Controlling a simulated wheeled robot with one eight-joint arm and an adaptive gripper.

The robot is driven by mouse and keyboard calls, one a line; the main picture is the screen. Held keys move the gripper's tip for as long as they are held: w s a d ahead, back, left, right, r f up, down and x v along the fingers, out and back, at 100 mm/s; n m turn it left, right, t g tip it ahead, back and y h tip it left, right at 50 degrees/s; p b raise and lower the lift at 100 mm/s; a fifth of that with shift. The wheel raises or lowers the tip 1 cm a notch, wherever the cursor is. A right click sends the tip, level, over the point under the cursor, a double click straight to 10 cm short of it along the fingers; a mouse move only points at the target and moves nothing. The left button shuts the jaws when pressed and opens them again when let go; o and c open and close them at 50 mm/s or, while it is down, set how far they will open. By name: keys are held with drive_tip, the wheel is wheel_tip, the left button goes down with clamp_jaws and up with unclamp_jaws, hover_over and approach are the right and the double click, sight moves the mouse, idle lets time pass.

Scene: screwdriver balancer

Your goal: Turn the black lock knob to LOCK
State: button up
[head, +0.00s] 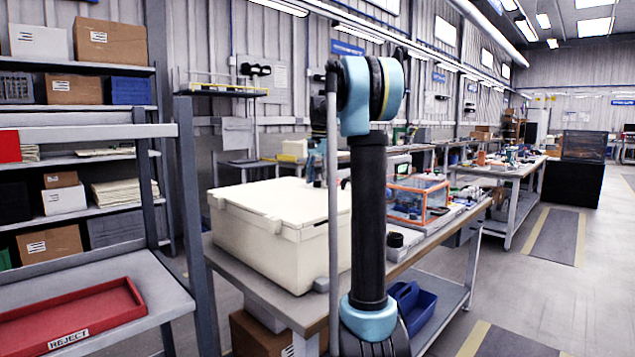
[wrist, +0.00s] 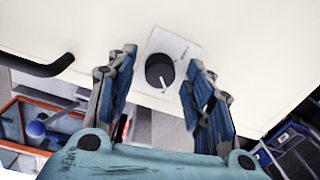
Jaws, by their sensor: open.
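The black lock knob (wrist: 159,70) is round and sits on a pale label plate (wrist: 181,47) on a cream surface in the wrist view. A white pointer mark on the knob points toward the bottom of the picture, slightly right. Any lettering on the plate is too faint to read. My gripper (wrist: 161,60) is open, one finger on each side of the knob, with gaps between fingers and knob. I cannot tell its depth from the knob. In the head view, the cream box (head: 265,225) stands on a bench; my arm hides part of it, and the knob is not visible.
A black curved handle (wrist: 38,66) is left of the knob. An orange-framed clear case (head: 418,198) stands on the bench beyond my arm. A blue bin (head: 412,305) is below. A shelf with a red REJECT tray (head: 75,312) is at left. The right aisle is clear.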

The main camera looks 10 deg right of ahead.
drive_tip(key=shift+f, duration=0.2)
drive_tip(key=c, duration=1)
drive_tip(key=shift+c, duration=0.2)
